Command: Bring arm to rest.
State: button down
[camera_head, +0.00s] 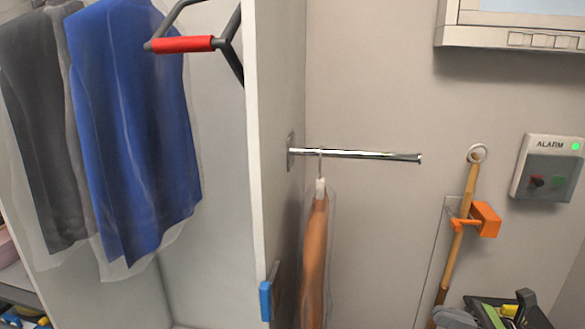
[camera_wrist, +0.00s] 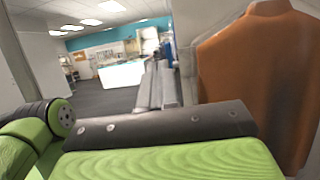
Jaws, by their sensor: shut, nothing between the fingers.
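My gripper (camera_wrist: 155,126), green with a dark strip, fills the bottom of the wrist view. It is shut with nothing held. Green and black parts of my arm also show at the lower right corner of the head view. An orange-brown garment (camera_head: 316,255) in a clear cover hangs by its hook from a short metal rail (camera_head: 365,154) on the side of the white panel. In the wrist view the garment (camera_wrist: 255,80) is on the right, close beside my gripper; I cannot tell whether they touch.
A white panel (camera_head: 277,190) divides the rail from blue (camera_head: 135,130) and dark grey (camera_head: 45,130) covered garments on the left. A red-gripped handle (camera_head: 182,45) is above. A wooden pole (camera_head: 460,230), orange bracket (camera_head: 483,219) and alarm box (camera_head: 547,168) are on the right wall.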

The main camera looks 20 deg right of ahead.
jog(key=w+a+f+n+g+h, duration=0.3)
jog(key=a+g, duration=0.1)
jog(key=a, duration=0.5)
jog(key=w+a+f+n+g+h, duration=0.25)
jog(key=a+g, duration=0.25)
jog(key=a, duration=0.4)
jog(key=w+a+f+n+g+h, duration=0.2)
jog(key=a+f+n+g+h, duration=0.15)
jog(key=a, duration=0.45)
jog(key=s+a+f+n+h+b, duration=0.1)
jog(key=s+a+f+n+h, duration=0.2)
jog(key=h, duration=0.1)
jog(key=s+d+r+n+t+h, duration=0.3)
jog(key=s+r+n+t+h, duration=0.3)
jog(key=s+n, duration=0.5)
notch_tip(320, 180, up, 2)
jog(key=shift+d+t+h+b, duration=0.4)
jog(key=shift+t+b, duration=0.05)
jog(key=shift+t, duration=0.6)
jog(key=shift+d, duration=0.1)
